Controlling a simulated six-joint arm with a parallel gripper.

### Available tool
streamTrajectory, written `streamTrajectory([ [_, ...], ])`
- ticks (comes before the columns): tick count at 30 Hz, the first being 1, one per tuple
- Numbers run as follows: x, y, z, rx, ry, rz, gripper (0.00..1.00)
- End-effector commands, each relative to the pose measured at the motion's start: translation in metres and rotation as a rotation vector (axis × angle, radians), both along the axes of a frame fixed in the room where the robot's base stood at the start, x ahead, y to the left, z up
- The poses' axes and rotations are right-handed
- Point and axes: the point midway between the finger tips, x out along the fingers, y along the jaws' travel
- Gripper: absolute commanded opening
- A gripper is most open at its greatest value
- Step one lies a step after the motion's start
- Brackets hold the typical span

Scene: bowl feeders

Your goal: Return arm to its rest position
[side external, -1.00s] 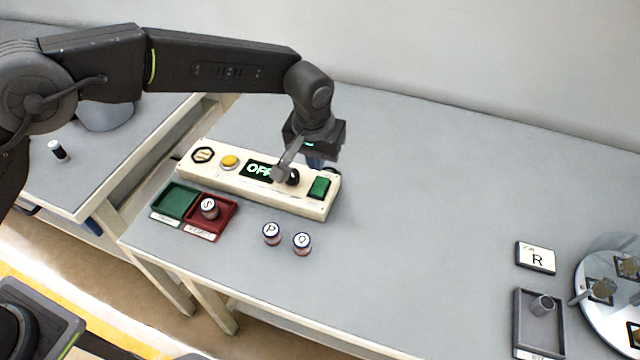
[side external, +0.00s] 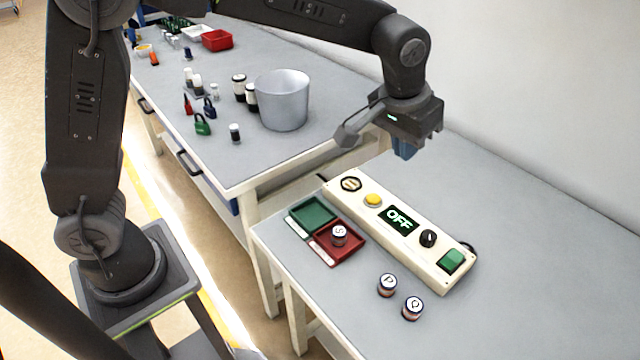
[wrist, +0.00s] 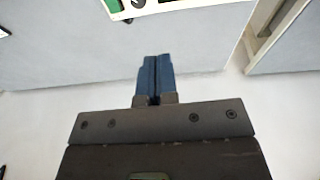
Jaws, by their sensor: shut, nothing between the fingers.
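My gripper (side external: 404,148) hangs in the air above the back of the control panel, near the table's wall side. In the wrist view its blue fingers (wrist: 155,78) are together with nothing between them. The cream control panel (side external: 440,232) lies below it, with a display reading OFF (side external: 398,220), a yellow button (side external: 373,200), a black knob (side external: 428,238) and a green switch (side external: 451,261). The gripper is apart from the panel. A corner of the panel also shows at the top of the wrist view (wrist: 165,5).
A green tray (side external: 312,214) and a red tray (side external: 322,255) holding canister S (side external: 339,235) sit beside the panel. Canisters P (side external: 387,285) and Q (side external: 412,308) stand in front. A grey pot (side external: 282,100), bottles and padlocks (side external: 203,125) occupy the other table.

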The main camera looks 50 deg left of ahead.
Motion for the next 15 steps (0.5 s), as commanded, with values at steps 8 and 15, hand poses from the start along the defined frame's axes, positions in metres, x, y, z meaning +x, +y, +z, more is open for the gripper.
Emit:
streamTrajectory([
  [8,-0.087,0.081,0.056,-0.005,-0.096,0.007,0.00],
  [15,-0.170,0.127,0.059,0.011,-0.173,0.009,0.00],
])
